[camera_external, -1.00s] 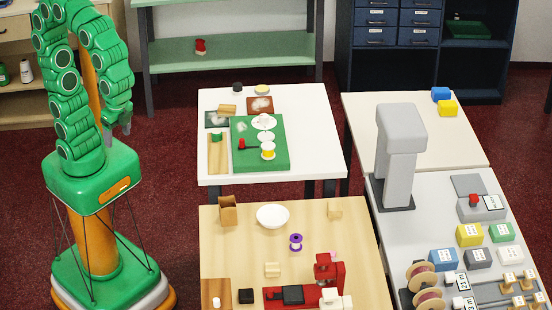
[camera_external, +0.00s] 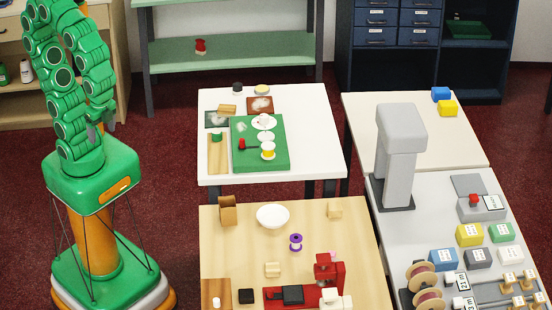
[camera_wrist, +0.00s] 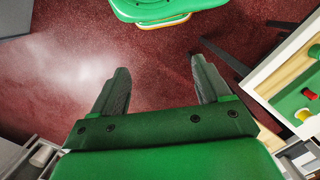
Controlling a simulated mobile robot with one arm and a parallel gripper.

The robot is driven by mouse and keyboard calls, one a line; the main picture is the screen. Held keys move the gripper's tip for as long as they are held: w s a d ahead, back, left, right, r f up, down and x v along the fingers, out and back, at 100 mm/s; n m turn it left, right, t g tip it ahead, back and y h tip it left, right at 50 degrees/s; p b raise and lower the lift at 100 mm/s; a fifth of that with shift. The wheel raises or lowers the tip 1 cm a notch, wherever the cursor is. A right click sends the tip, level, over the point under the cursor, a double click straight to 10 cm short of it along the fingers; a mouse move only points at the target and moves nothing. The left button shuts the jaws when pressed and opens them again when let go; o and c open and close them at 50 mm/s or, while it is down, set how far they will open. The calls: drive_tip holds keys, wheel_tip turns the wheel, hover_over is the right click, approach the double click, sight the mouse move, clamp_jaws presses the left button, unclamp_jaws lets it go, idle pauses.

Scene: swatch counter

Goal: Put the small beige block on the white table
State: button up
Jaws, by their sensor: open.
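The white table (camera_external: 325,160) stands in the middle of the external view. My gripper (camera_external: 98,133) hangs close to my base, left of both tables and apart from the blocks. In the wrist view my gripper (camera_wrist: 160,72) is open, with only dark red floor between its fingers.
The white table holds a green board (camera_external: 280,155), a tan block (camera_external: 227,109), a wooden strip (camera_external: 218,160) and dark plates. The wood table (camera_external: 235,240) also holds a white bowl (camera_external: 272,216), a purple spool (camera_external: 295,242) and a red machine (camera_external: 328,272). The white table's right front is clear.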

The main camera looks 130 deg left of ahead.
drive_tip(key=w+r+m, duration=0.2)
drive_tip(key=w+m, duration=0.5)
drive_tip(key=w, duration=0.9)
drive_tip(key=m+t+y, duration=0.1)
drive_tip(key=m+t, duration=0.2)
drive_tip(key=m, duration=1.7)
hover_over(272, 267)
drive_tip(key=f, duration=1.9)
drive_tip(key=shift+s+d+f, duration=0.3)
drive_tip(key=shift+d, duration=0.05)
drive_tip(key=shift+w+a+f, duration=0.15)
drive_tip(key=shift+w+f, duration=0.1)
drive_tip(key=shift+f, duration=0.15)
drive_tip(key=shift+a+f, duration=0.2)
drive_tip(key=shift+f, duration=3.6)
drive_tip(key=shift+c, duration=0.2)
